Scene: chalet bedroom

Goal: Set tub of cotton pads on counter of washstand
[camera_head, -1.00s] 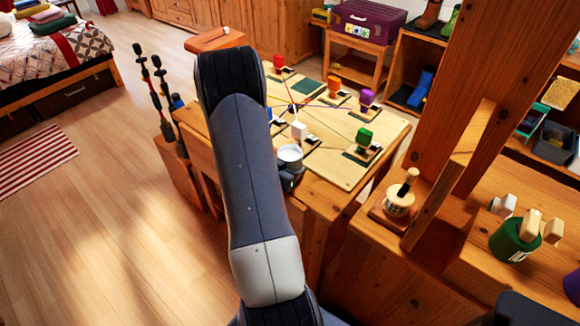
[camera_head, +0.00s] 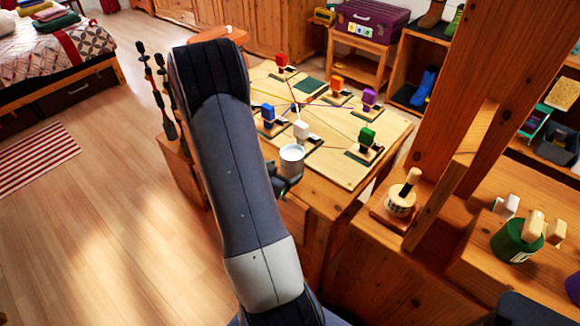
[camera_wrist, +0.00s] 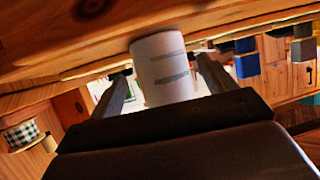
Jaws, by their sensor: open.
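The tub of cotton pads (camera_head: 291,160) is a white cylinder, seen near the front left edge of the board-topped table. In the wrist view the tub (camera_wrist: 162,72) shows grey bands of print and sits between my two fingers. My gripper (camera_head: 288,183) is open, with a finger on each side of the tub; it also shows in the wrist view (camera_wrist: 162,66). I cannot tell whether the fingers touch the tub or what supports its base. No surface is clearly recognisable as the washstand counter.
A wooden game board (camera_head: 343,170) with several coloured blocks lies just behind the tub. A thick wooden post (camera_head: 480,80) rises at the right. Near it stand a wooden-handled stamp (camera_head: 401,200) and a green pot (camera_head: 515,240).

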